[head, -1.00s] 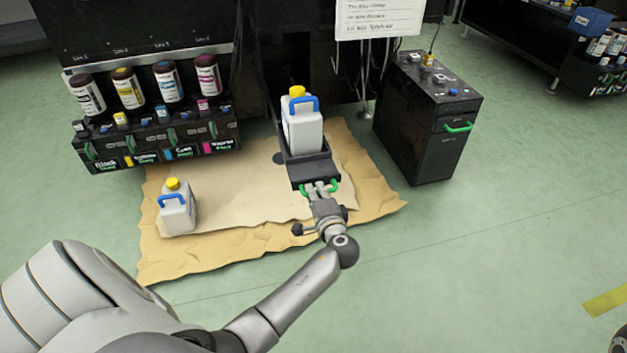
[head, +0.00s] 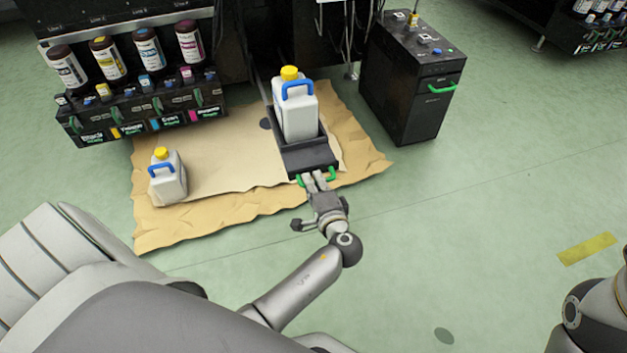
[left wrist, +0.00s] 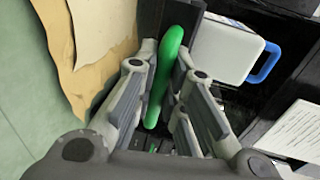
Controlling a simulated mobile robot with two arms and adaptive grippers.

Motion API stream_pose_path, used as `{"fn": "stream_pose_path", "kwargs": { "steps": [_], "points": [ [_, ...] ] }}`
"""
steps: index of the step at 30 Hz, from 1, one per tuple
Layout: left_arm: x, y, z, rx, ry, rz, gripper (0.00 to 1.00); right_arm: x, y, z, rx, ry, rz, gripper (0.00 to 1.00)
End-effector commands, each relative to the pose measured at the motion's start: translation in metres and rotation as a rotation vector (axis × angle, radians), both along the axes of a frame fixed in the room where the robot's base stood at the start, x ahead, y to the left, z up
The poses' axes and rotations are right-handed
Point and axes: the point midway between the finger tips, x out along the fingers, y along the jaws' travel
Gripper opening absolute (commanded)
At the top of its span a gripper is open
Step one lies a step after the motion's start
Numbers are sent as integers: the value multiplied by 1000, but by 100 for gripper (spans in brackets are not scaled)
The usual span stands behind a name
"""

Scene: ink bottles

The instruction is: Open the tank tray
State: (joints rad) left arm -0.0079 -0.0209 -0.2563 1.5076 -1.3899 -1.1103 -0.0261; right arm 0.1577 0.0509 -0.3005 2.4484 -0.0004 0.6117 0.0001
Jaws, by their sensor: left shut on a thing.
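The tank tray (head: 308,158) is a black open tray pulled out from the dark machine over the cardboard, with a green handle (head: 332,175) on its front. A white tank (head: 296,112) with a yellow cap and blue handle stands upright in it. My left gripper (head: 315,178) is shut on the green handle. In the left wrist view the green handle (left wrist: 165,75) runs between the fingers, and the white tank (left wrist: 228,50) shows beyond. My right gripper is out of view; only part of my right arm shows at the lower right.
A second white tank (head: 168,180) stands on the cardboard (head: 215,222) to the left. Ink bottles (head: 147,52) stand in a black rack at the upper left. A black cabinet (head: 412,90) with a green handle stands to the right.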

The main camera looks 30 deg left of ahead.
Motion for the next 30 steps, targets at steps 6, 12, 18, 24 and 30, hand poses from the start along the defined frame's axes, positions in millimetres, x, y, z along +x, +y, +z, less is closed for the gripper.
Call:
{"fn": "stream_pose_path", "kwargs": {
  "steps": [6, 12, 18, 24, 30],
  "points": [
    [-5, 7, -3, 5, 8, 19, 31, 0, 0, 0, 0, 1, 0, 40],
    [-3, 5, -2, 3, 6, 16, 34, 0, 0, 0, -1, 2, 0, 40],
    [-3, 2, -1, 2, 4, 11, 34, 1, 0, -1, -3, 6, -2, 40],
    [-20, -18, 4, -1, 5, 10, 34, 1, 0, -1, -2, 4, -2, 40],
    [-49, -49, 13, -1, 6, 13, 34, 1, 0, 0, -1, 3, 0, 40]
  ]
}}
